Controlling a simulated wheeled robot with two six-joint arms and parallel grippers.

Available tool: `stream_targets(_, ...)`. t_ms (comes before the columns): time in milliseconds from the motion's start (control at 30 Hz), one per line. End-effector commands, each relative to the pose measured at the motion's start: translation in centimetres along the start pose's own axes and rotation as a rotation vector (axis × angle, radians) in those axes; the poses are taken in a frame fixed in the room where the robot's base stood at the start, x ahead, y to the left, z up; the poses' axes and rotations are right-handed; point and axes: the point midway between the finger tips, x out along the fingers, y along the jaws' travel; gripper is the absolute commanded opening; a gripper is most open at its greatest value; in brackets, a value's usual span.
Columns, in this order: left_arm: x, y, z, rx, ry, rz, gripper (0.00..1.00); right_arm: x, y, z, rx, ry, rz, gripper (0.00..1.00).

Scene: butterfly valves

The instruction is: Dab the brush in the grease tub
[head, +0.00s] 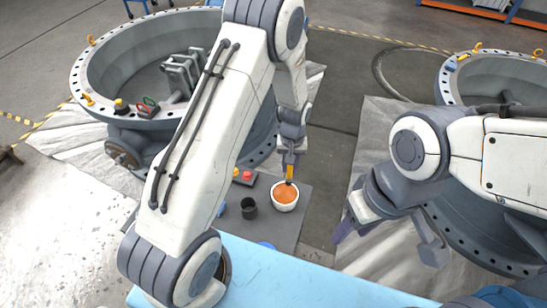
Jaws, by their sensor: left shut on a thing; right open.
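The grease tub (285,206) is a small white round tub filled with orange-brown grease, standing on a dark grey mat at the centre. The brush (290,172) has a yellow handle and a dark tip. It points down, with its tip over or in the grease; I cannot tell how deep it is. My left gripper (289,158) is shut on the brush handle above the tub. My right gripper (388,244) is open and empty, to the right of the tub, its fingers wide apart.
A dark cup (249,208) stands left of the tub, and red-topped items (247,175) lie behind it on the mat (275,231). A large valve body (92,70) is at the back left, another (510,62) at the right. A light-blue surface (290,280) is in front.

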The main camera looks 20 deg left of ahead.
Motion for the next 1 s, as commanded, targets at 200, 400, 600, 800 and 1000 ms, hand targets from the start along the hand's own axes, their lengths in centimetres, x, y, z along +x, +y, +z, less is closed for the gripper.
stream_targets(200,1.7,-1.2,-0.1,-0.018,0.0,0.0,0.0,1.4,0.1,0.1,0.0,0.0,0.0,0.5)
stream_targets(400,3.9,-1.3,-0.1,-0.019,-0.001,-0.001,0.0,3.2,0.2,0.2,-0.001,0.0,0.0,0.5)
stream_targets(600,5.6,-1.2,-0.1,-0.018,-0.001,0.0,0.0,4.6,0.3,0.3,-0.001,0.0,0.0,0.5)
stream_targets(800,6.0,-1.1,-0.1,-0.016,0.0,0.0,0.0,4.8,0.3,0.3,-0.001,0.0,0.0,0.5)
stream_targets(1000,5.9,-1.0,-0.1,-0.015,0.0,0.0,0.0,4.8,0.3,0.3,-0.001,0.0,0.0,0.5)
